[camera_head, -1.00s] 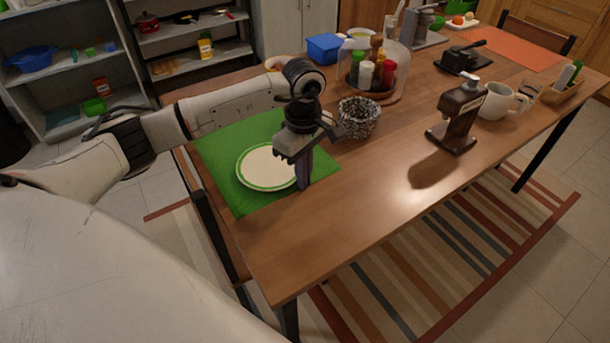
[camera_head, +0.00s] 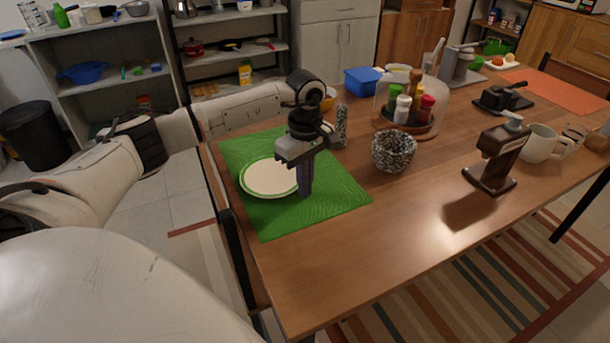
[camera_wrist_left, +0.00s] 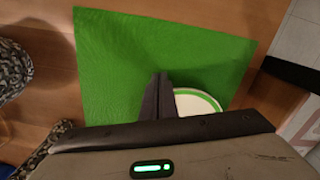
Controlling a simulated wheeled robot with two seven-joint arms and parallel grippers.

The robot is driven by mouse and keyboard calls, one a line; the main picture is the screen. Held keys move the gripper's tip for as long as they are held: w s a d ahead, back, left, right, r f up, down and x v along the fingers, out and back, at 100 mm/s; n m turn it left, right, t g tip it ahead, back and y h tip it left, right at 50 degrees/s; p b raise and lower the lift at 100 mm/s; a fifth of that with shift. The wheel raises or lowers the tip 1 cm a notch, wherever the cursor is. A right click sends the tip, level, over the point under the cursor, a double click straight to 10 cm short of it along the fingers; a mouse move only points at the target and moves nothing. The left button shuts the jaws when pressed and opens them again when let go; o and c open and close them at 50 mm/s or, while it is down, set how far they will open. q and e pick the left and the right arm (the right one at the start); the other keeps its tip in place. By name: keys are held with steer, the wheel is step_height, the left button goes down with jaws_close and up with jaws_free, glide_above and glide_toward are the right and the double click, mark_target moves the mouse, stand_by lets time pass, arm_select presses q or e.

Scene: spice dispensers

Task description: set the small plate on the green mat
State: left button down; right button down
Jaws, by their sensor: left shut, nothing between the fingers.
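The small plate (camera_head: 265,179), cream with a green rim band, lies flat on the green mat (camera_head: 335,205), on its left part in the head view. My left gripper (camera_head: 305,192) points down over the mat at the plate's right edge and hides part of that edge. Its fingers are shut with nothing between them. In the left wrist view the left gripper (camera_wrist_left: 160,95) shows its fingers together beside the plate (camera_wrist_left: 196,103), over the mat (camera_wrist_left: 115,65). Whether the fingertips touch the plate or the mat I cannot tell. My right gripper is not in view.
A speckled bowl (camera_head: 394,151) stands right of the mat, and a speckled tall shaker (camera_head: 341,125) stands behind the gripper. A dark brown dispenser (camera_head: 494,160) and a white mug (camera_head: 542,143) stand further right. The table's front middle (camera_head: 400,230) is clear.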

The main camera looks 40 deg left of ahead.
arm_select(q)
steer(key=d, duration=0.1)
steer(key=d+r, duration=0.1)
steer(key=d, duration=0.1)
steer(key=shift+d+r+p, duration=0.25)
steer(key=shift+d+p, duration=0.05)
steer(key=shift+p, duration=0.1)
step_height(320, 180, up, 8)
steer(key=shift+s+r, duration=0.15)
steer(key=shift+r, duration=0.1)
